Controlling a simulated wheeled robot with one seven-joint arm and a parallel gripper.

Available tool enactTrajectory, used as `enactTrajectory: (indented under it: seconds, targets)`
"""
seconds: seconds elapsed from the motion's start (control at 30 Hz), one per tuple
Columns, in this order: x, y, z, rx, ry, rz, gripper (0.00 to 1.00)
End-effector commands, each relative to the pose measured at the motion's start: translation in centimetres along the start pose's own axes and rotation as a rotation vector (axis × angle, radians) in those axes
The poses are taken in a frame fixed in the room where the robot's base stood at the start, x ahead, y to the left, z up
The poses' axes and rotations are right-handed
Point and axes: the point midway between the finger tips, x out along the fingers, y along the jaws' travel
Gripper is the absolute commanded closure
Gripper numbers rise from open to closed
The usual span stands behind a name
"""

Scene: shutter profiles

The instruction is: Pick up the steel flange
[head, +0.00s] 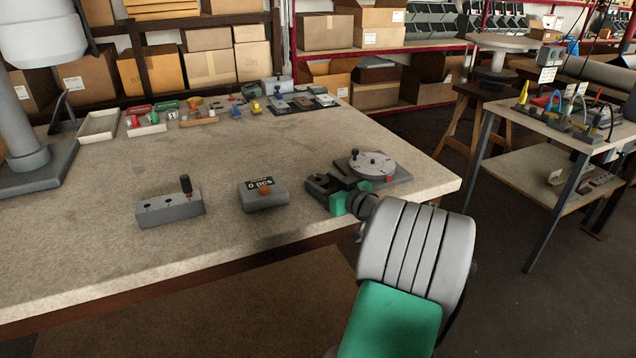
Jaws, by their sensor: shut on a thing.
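My gripper (322,184), dark with green parts behind its fingers, is low over the front right of the workbench. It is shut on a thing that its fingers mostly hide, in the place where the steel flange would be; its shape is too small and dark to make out. Just right of the fingers, a round grey disc (376,165) with small holes and a dark knob sits on a dark base plate (400,175). I cannot tell whether the gripper touches this plate.
A grey counter box (263,195) with a red button and a grey block with holes and a dark peg (170,209) stand left of my gripper. Small parts and trays (99,125) line the back of the workbench (90,230). A side table (560,135) stands right.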

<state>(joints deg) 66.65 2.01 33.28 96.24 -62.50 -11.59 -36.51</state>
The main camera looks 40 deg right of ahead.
Motion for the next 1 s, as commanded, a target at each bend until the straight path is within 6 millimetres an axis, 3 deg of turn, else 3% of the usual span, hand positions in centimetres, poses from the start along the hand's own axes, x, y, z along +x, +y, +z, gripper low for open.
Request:
enactTrajectory:
  seconds: [0.3, 0.63, 0.83, 1.0]
  targets:
    - [0.0, 0.0, 0.0, 0.0, 0.0, -0.001, 1.0]
    - [-0.1, 0.0, -0.6, -0.002, 0.002, 0.0, 1.0]
    - [-0.5, 0.0, -3.6, -0.006, 0.004, 0.0, 1.0]
    - [-4.5, -1.7, -7.5, -0.008, 0.004, 0.005, 1.0]
